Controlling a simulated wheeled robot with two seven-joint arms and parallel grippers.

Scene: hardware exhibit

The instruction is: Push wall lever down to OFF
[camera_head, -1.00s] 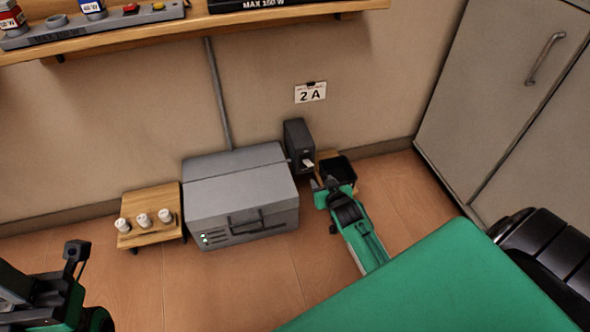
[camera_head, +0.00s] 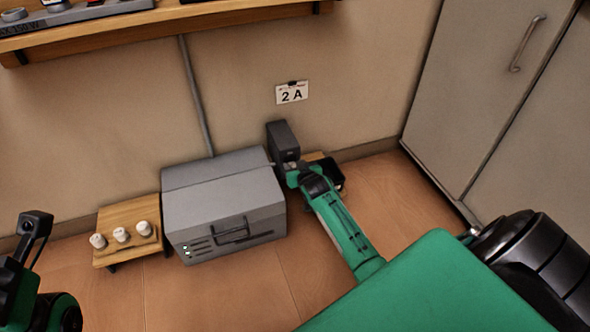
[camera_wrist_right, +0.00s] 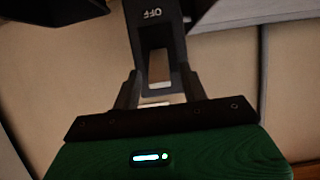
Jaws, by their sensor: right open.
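The dark wall lever box (camera_head: 283,141) stands low on the wall, behind the right end of the grey case. In the right wrist view its dark face (camera_wrist_right: 156,42) carries an upside-down OFF label. A pale lever part (camera_wrist_right: 159,68) shows below that label, between the fingers. My right gripper (camera_head: 288,168) is at the front of the box in the head view. Its fingers (camera_wrist_right: 158,88) are open on either side of the pale part; I cannot tell whether they touch it. The arm hides the lever in the head view. My left gripper (camera_head: 34,226) is partly visible at the left edge; its jaws are unclear.
A grey case (camera_head: 222,200) with a handle stands directly left of the lever box. A small wooden stand (camera_head: 130,215) with white knobs is further left. A wooden shelf (camera_head: 150,22) runs above. Grey cabinets (camera_head: 470,100) stand at the right. A 2 A sign (camera_head: 292,93) hangs above the box.

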